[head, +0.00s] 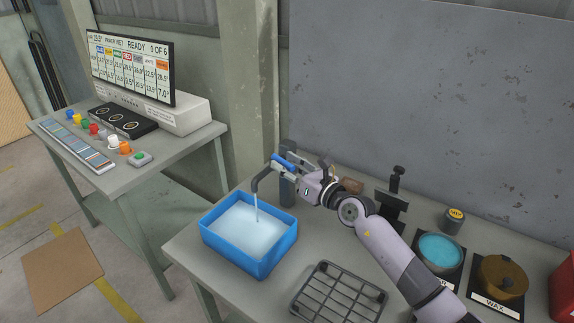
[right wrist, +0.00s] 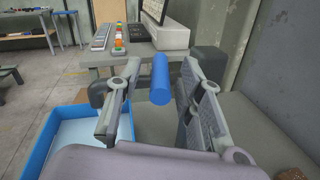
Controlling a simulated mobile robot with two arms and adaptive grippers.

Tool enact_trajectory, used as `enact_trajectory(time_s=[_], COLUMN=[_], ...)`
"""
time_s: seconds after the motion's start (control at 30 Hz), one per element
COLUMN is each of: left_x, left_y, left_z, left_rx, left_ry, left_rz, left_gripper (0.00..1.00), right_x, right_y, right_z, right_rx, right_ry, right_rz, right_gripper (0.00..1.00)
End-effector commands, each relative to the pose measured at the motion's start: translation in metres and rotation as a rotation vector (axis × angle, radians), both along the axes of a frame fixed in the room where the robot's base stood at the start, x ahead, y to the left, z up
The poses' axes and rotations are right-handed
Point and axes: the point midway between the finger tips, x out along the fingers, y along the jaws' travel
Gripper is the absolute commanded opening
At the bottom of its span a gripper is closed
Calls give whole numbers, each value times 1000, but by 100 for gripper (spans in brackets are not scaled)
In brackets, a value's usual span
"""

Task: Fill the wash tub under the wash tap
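The blue wash tub (head: 285,254) stands on the bench below the dark wash tap (head: 265,178). A thin stream of water (head: 257,207) runs from the spout into the tub, and pale water covers its inside. The tub also shows at the lower left of the right wrist view (right wrist: 38,148). My right gripper (head: 300,164) is at the tap's blue handle (head: 283,159). In the right wrist view the fingers stand apart, on either side of the blue handle (right wrist: 160,80), with gaps visible. My left gripper is in neither view.
A wire rack (head: 340,295) lies in front of the tub's right side. Bowls labelled for wax (head: 502,275) and with blue contents (head: 440,251) stand further right. A dark clamp-like stand (head: 392,203) is behind my right arm. A separate table (head: 150,166) with a screen (head: 131,67) stands left.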

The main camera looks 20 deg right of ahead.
Motion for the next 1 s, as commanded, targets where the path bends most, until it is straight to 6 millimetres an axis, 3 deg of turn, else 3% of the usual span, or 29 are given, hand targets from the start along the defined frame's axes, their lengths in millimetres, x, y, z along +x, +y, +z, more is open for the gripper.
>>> enact_trajectory(time_s=[0.2,0.73,1.0], left_x=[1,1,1], left_y=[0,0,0], left_z=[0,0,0], left_rx=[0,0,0], left_ry=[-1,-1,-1], left_rz=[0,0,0], left_gripper=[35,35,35], right_x=[0,0,0], right_y=[0,0,0], right_z=[0,0,0], right_rx=[0,0,0], right_ry=[0,0,0], right_rz=[0,0,0], right_gripper=[35,0,0])
